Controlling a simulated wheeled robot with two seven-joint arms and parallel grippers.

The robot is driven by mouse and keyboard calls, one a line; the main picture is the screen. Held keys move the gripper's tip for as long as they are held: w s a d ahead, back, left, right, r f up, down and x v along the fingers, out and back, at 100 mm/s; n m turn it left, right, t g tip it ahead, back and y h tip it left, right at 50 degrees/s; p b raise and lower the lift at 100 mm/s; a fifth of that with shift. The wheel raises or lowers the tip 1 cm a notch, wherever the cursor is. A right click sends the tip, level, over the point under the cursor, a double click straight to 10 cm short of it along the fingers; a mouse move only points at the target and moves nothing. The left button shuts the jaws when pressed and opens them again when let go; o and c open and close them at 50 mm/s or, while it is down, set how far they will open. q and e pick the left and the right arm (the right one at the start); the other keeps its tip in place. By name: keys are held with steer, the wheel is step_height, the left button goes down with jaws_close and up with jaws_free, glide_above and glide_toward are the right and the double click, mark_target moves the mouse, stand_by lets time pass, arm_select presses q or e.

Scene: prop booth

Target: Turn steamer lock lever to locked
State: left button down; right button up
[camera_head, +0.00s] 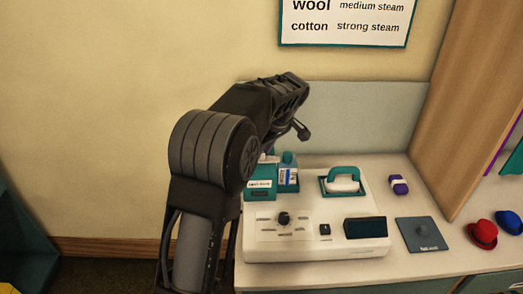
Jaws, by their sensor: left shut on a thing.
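The white steamer base (300,247) stands on the counter, with a black knob (284,218) between small labels on its sloped front. The teal-handled iron (342,182) rests on its top right. I cannot make out a part that is clearly the lock lever; my left arm hides the base's left side. My left gripper (301,130) shows only in part, dark, behind and above the base. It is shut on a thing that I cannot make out. It is well apart from the black knob in the picture. My right gripper is not in view.
A teal labelled box (261,182) and a blue-white bottle (288,172) stand close below my left gripper. A purple-white item (398,184), a dark pad (422,234) and red (483,235) and blue (509,221) hats lie to the right. A wooden panel bounds the right.

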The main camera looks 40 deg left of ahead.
mark_target(270, 166)
arm_select(q)
steer(key=shift+n, duration=0.4)
steer(key=c, duration=1.2)
jaws_free()
steer(key=b+v, duration=0.1)
steer(key=v, duration=0.6)
steer(key=shift+w+d+r, duration=0.1)
steer(key=shift+d+r, duration=0.05)
steer(key=shift+r, duration=0.25)
